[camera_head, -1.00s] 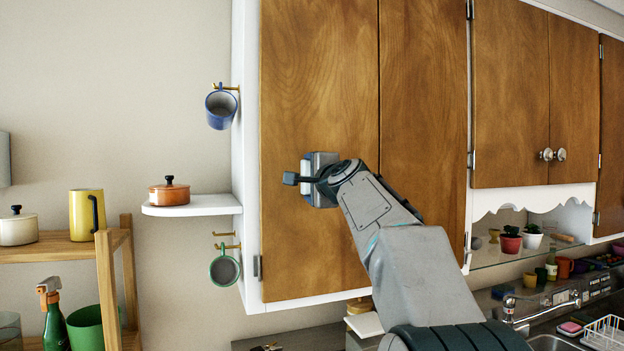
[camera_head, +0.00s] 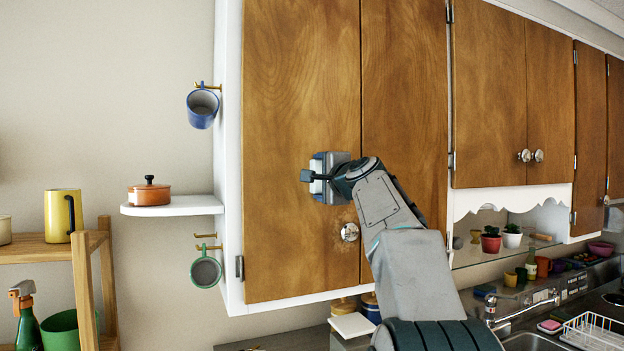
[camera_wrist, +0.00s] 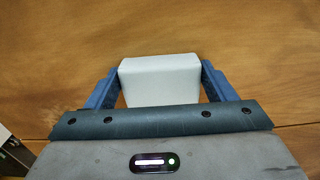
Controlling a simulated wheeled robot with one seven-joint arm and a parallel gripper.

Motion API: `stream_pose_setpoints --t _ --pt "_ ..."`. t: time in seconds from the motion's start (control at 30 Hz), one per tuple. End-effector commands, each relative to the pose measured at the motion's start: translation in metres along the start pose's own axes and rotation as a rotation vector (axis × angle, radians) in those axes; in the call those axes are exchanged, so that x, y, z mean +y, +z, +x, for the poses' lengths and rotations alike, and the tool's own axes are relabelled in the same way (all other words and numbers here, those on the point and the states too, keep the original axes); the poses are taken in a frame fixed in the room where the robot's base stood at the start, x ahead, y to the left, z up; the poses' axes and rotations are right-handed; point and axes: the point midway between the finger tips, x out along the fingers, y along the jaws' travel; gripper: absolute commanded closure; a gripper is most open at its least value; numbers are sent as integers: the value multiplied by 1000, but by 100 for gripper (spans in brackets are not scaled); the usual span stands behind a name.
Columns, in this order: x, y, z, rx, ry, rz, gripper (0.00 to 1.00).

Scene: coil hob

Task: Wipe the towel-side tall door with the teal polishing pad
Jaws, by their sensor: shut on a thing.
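The left tall wooden door (camera_head: 290,90) hangs in the upper cabinet. The right tall door (camera_head: 402,100) is beside it, partly behind my arm. My gripper (camera_head: 318,178) is at the left door's right half, above a round knob (camera_head: 349,232). It is shut on the polishing pad, a block whose back looks pale grey-white in the wrist view (camera_wrist: 160,80), between two blue fingers. The pad is close against the wood; contact and its wiping face are hidden. No towel shows clearly, so I cannot tell which side is the towel side.
Left of the cabinet are a blue mug (camera_head: 202,107) on a hook, a small shelf (camera_head: 172,207) with an orange pot (camera_head: 149,193), and a green mug (camera_head: 205,271). A glass shelf with plants (camera_head: 491,240) is at right. The door's upper part is clear.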

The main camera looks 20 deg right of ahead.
Motion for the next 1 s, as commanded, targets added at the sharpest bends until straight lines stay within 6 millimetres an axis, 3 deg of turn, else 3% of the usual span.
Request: stream_pose_setpoints --t 0.6,1.0 --pt "0 -38 -1 1 1 0 42" --pt "1 -38 -7 1 -2 -1 42"
